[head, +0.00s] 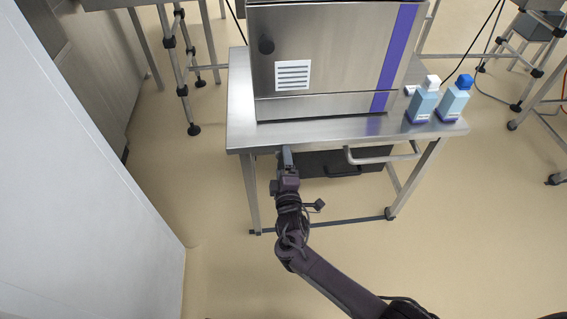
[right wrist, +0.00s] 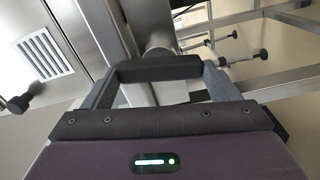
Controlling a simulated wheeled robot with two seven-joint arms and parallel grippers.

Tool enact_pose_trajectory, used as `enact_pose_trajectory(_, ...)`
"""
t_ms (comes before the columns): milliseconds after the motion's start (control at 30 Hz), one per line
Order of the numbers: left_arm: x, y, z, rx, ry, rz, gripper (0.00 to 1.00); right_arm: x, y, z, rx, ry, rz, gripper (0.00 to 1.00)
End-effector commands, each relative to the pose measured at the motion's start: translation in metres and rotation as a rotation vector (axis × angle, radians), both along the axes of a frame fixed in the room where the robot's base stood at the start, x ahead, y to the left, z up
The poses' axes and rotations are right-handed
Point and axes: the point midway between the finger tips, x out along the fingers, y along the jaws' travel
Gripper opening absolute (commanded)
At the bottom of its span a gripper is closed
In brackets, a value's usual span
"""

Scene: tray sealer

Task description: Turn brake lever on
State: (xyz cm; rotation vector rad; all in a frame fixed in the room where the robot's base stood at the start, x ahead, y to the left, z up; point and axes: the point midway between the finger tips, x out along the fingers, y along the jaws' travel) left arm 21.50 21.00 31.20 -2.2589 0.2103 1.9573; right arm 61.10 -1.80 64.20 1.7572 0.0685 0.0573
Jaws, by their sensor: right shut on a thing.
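My right gripper (head: 287,150) is at the front edge of the steel table, near its left corner. In the right wrist view, the two fingers of my right gripper (right wrist: 160,75) stand apart, with a black bar (right wrist: 158,68) spanning between their tips. This bar appears to be the brake lever, and the gripper is shut on it. Behind it is a round metal part of the table frame (right wrist: 160,42). In the head view the lever is hidden by my gripper and the table edge. My left gripper is not in view.
A steel machine (head: 330,50) with a purple stripe stands on the table (head: 240,130). Two bottles (head: 423,102) (head: 453,103) stand at the table's right. A tubular handle (head: 382,158) projects from the front. A pale wall panel (head: 80,170) is at left; open floor lies between.

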Motion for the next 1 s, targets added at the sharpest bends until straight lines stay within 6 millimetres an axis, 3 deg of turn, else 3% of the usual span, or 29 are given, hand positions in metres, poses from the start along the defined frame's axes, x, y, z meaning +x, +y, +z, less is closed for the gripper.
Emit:
enact_pose_trajectory(400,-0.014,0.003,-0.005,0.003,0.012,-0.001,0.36,0.0,0.0,-0.001,-0.182,-0.012,0.001,0.59)
enact_pose_trajectory(933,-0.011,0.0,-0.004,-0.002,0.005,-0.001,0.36,-0.001,0.0,-0.002,-0.207,-0.014,0.0,0.59)
enact_pose_trajectory(967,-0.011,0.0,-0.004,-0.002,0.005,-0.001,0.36,-0.001,0.0,-0.002,-0.207,-0.014,0.0,0.83)
enact_pose_trajectory(1000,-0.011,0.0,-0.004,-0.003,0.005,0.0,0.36,-0.001,0.0,-0.002,-0.206,-0.014,0.0,0.88)
